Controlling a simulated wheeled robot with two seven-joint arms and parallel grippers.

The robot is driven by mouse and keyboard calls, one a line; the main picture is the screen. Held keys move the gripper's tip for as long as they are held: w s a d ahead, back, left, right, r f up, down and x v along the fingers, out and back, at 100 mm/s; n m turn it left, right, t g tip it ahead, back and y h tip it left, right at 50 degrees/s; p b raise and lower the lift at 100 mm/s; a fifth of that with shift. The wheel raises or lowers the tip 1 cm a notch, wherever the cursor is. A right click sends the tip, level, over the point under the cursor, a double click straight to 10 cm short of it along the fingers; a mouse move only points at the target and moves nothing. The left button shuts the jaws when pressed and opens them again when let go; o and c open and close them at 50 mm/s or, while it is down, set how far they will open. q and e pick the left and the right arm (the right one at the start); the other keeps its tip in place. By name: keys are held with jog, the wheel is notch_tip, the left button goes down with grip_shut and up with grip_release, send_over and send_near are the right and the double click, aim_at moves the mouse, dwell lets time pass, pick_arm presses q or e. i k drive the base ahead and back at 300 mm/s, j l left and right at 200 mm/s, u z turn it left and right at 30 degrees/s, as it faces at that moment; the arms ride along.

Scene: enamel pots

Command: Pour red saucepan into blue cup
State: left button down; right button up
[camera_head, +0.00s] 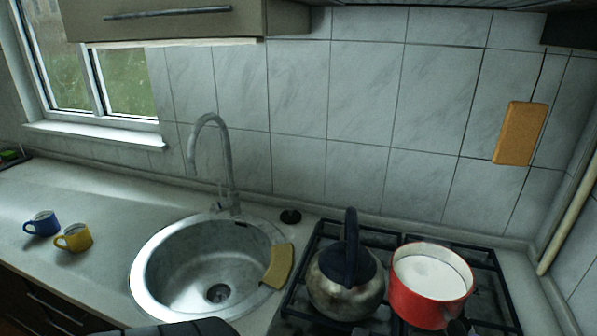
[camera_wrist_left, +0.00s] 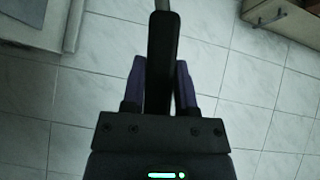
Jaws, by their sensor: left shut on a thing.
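The red saucepan (camera_head: 432,284) stands upright on the hob at the right, with a white content inside. No handle of it shows clearly. The small blue cup (camera_head: 42,224) stands upright on the worktop at the far left, beside a yellow cup. In the left wrist view my left gripper (camera_wrist_left: 161,64) is shut on a long black handle (camera_wrist_left: 163,38) with a grey rod at its far end. What the handle belongs to is out of view. My right gripper is in neither view.
The yellow cup (camera_head: 76,238) is close to the blue cup. A kettle (camera_head: 345,284) stands directly left of the saucepan on the hob (camera_head: 493,300). The sink (camera_head: 145,284), its tap (camera_head: 229,165) and a yellow sponge (camera_head: 279,266) lie between hob and cups.

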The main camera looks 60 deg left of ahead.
aim_at(46, 223)
jog(key=l+u, duration=0.1)
jog(key=u, duration=1.15)
jog(key=j+u, duration=0.1)
jog(key=u, duration=0.4)
jog(key=i+j+u, duration=0.1)
jog(key=u, duration=0.35)
jog(key=i+u, duration=0.1)
jog(key=u, duration=0.4)
jog(key=j+u, duration=0.1)
jog(key=u, duration=0.35)
jog(key=i+u, duration=0.15)
jog(key=u, duration=0.35)
